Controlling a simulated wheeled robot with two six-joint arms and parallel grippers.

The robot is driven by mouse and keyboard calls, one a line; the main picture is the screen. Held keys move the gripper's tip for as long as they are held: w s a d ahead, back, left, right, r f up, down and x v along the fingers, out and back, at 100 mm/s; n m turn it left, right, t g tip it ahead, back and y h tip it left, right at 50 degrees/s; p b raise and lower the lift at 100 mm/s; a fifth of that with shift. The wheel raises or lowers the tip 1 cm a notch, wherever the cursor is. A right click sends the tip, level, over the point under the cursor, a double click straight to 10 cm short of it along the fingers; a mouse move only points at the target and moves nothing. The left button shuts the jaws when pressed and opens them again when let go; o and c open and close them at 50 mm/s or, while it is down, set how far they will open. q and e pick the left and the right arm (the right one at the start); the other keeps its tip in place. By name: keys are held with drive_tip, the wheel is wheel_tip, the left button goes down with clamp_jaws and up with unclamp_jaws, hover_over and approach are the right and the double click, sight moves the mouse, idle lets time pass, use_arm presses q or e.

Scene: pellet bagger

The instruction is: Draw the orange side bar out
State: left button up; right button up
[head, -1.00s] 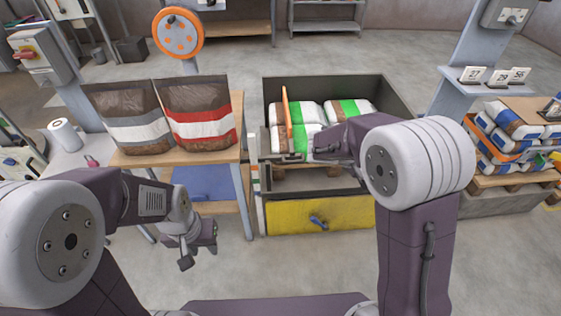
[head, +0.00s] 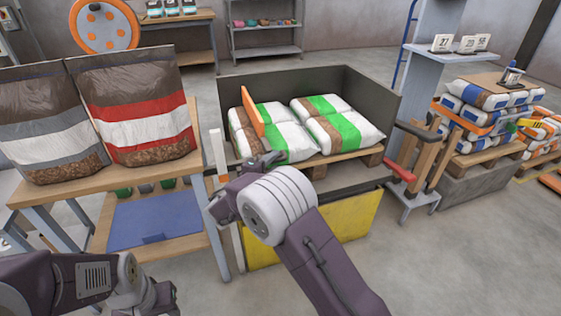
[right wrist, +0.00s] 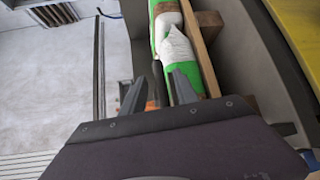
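The orange side bar (head: 253,111) stands upright at the left end of the green, white and brown bags (head: 310,125) in the dark bin. My right gripper (head: 240,182) is in front of the bin's left part, below the bar in the head view. In the right wrist view the fingers of that gripper (right wrist: 157,92) are apart, with a small patch of orange (right wrist: 152,105) showing between them. Contact with the bar cannot be made out. My left gripper (head: 155,298) is at the bottom left of the head view, partly cut off, its fingers unclear.
The dark bin (head: 365,90) has a yellow front panel (head: 352,215). A wooden table (head: 200,165) with two large bags stands left. A wooden frame with a red handle (head: 400,169) stands right of the bin. Stacked bags (head: 490,105) are further right. Open floor lies front right.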

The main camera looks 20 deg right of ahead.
drive_tip(key=b+x, duration=0.1)
drive_tip(key=x, duration=0.4)
drive_tip(key=shift+f, duration=0.1)
clamp_jaws()
